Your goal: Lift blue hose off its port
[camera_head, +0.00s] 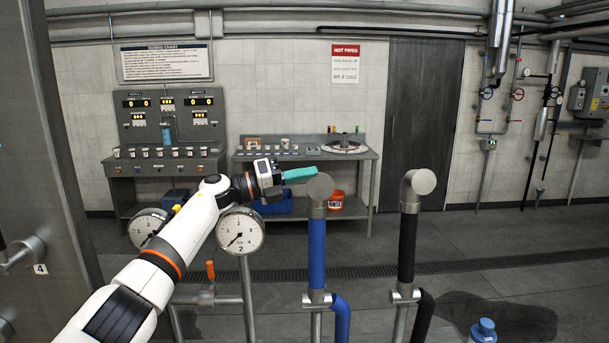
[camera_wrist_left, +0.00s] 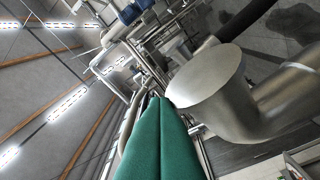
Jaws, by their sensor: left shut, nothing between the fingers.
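The blue hose (camera_head: 317,252) stands upright in the middle of the head view, with a grey metal elbow (camera_head: 320,187) on its top. Its lower end meets a metal collar (camera_head: 317,299) on a pipe. My left gripper (camera_head: 313,171) has teal fingers, shut with nothing between them. In the head view its tips overlap the upper left edge of the elbow; I cannot tell whether they touch. In the left wrist view the shut fingers (camera_wrist_left: 158,105) point at a round metal end (camera_wrist_left: 208,78) close by. My right gripper is out of view.
A black hose (camera_head: 408,248) with a similar elbow (camera_head: 419,182) stands to the right. A pressure gauge (camera_head: 240,232) and an orange-handled valve (camera_head: 210,270) are left of the blue hose. A blue-capped item (camera_head: 484,330) is at the bottom right. A workbench (camera_head: 366,156) stands behind.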

